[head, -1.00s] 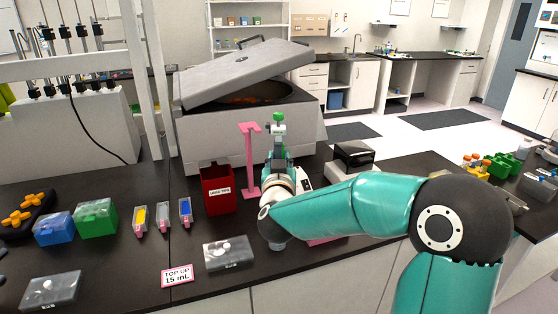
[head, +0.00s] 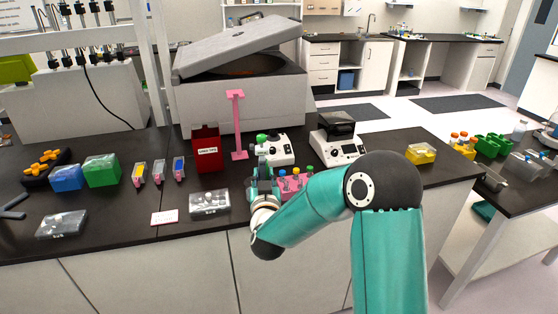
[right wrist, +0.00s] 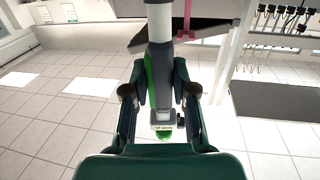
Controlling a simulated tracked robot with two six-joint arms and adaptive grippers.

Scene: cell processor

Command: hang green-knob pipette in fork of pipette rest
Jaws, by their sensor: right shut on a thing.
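My right gripper (head: 262,176) is shut on the green-knob pipette, whose green knob (head: 262,138) shows above the fingers in the head view. The rest (right wrist: 187,15) partly shows in the wrist view. My left gripper is not visible.
A red bin (head: 207,155) stands left of the rest, and a large grey machine (head: 235,85) behind it. A white device (head: 275,150), a pink tube rack (head: 292,186) and a balance (head: 340,145) are close on the right. A clear box (head: 210,204) lies at front left.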

